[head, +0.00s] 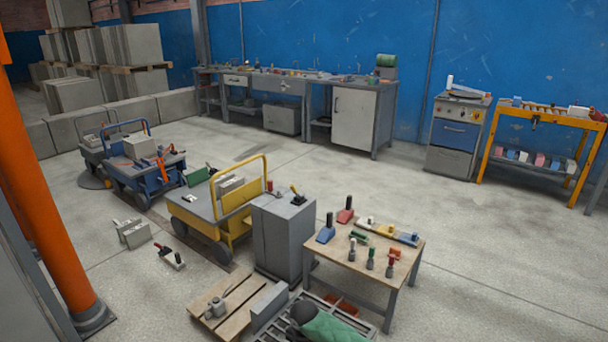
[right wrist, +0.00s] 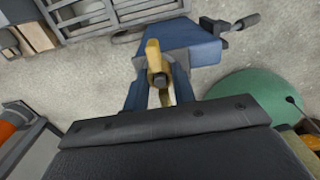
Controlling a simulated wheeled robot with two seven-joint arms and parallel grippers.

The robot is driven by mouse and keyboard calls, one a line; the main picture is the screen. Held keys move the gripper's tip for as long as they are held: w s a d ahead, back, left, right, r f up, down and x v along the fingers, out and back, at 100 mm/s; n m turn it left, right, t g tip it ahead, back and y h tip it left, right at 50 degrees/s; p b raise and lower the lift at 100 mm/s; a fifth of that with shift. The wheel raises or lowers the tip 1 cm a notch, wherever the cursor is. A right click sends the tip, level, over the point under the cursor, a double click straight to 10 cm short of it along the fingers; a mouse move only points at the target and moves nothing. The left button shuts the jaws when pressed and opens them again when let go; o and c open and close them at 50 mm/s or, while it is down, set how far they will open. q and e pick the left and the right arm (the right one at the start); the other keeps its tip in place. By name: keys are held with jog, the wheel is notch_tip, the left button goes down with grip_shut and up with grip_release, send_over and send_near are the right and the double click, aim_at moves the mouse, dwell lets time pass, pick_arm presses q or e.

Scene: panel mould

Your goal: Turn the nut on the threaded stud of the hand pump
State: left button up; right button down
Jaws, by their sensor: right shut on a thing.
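In the right wrist view, a blue metal body (right wrist: 185,42), which looks like the hand pump, reaches up and to the right to a dark handle (right wrist: 240,24). A yellow-brass piece (right wrist: 153,58) with a dark round stud end (right wrist: 160,79) stands at the middle; it looks like the nut on its stud. My right gripper (right wrist: 158,88) is at this piece and shut on it, with blue jaws on either side. How far the jaws overlap the nut is hard to tell. Neither gripper shows in the head view, and I cannot pick out the pump there.
A green rounded thing (right wrist: 250,120) lies right of the pump, and a grey slatted rack (right wrist: 110,15) lies beyond. In the head view, a wooden table (head: 345,262) with small tools, a grey cabinet (head: 280,240) and a yellow cart (head: 228,205) stand near. Open floor lies behind them.

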jog(key=shift+s+r+m+p, duration=0.15)
jog(key=shift+m+p, duration=0.35)
jog(key=shift+m, duration=0.9)
jog(key=shift+f, duration=0.2)
jog(key=c, duration=1)
grip_release()
